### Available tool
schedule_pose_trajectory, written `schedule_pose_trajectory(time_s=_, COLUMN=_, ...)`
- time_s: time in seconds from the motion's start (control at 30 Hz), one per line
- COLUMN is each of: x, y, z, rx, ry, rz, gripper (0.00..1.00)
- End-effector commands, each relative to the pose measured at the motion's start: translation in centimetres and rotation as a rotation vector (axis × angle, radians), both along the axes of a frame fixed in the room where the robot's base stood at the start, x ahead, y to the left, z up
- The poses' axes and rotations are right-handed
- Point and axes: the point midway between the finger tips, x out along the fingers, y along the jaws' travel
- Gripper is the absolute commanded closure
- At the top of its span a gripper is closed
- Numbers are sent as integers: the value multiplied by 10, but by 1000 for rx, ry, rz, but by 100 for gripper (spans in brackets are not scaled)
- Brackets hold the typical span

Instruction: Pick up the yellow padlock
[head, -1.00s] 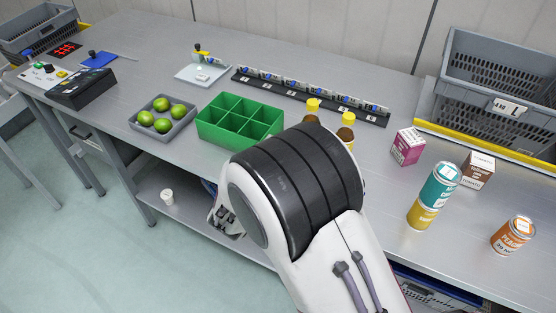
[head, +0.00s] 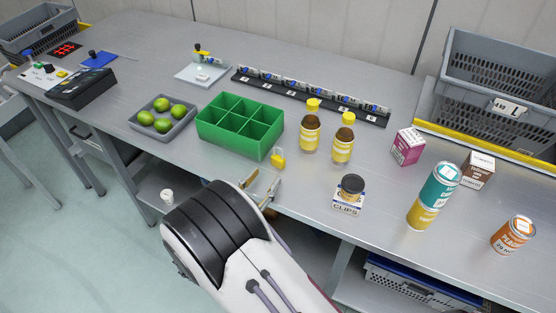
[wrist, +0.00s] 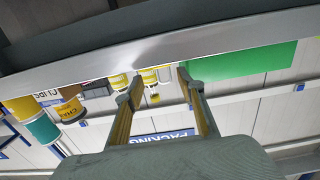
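The yellow padlock (head: 278,161) stands on the grey bench near its front edge, beside the right corner of the green compartment box (head: 262,148). Its pale shackle points up. My gripper (head: 262,185) is open and empty at the bench's front edge, just in front of the padlock and apart from it. The wrist view is upside down. There the small yellow padlock (wrist: 155,98) shows between the two spread fingers of my gripper (wrist: 159,85), beyond their tips.
Two brown bottles with yellow caps (head: 311,132) stand behind and right of the padlock. A clips box with a dark-lidded jar (head: 350,190) stands further right. A grey tray of limes (head: 163,131) is left of the green box. The bench's front edge (head: 310,215) is close to my gripper.

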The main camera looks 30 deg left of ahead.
Motion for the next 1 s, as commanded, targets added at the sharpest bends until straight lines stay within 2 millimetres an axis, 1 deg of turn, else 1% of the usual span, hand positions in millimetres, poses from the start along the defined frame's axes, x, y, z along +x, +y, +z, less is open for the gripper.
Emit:
schedule_pose_trajectory(time_s=0.17, x=4, y=0, z=0, rx=1, ry=1, rz=0, gripper=61)
schedule_pose_trajectory(time_s=0.47, x=25, y=0, z=-1, rx=1, ry=1, rz=0, gripper=61)
schedule_pose_trajectory(time_s=0.83, x=27, y=0, z=-1, rx=0, ry=1, rz=1, gripper=61)
schedule_pose_trajectory(time_s=1.0, x=35, y=1, z=-2, rx=0, ry=1, rz=-2, gripper=61)
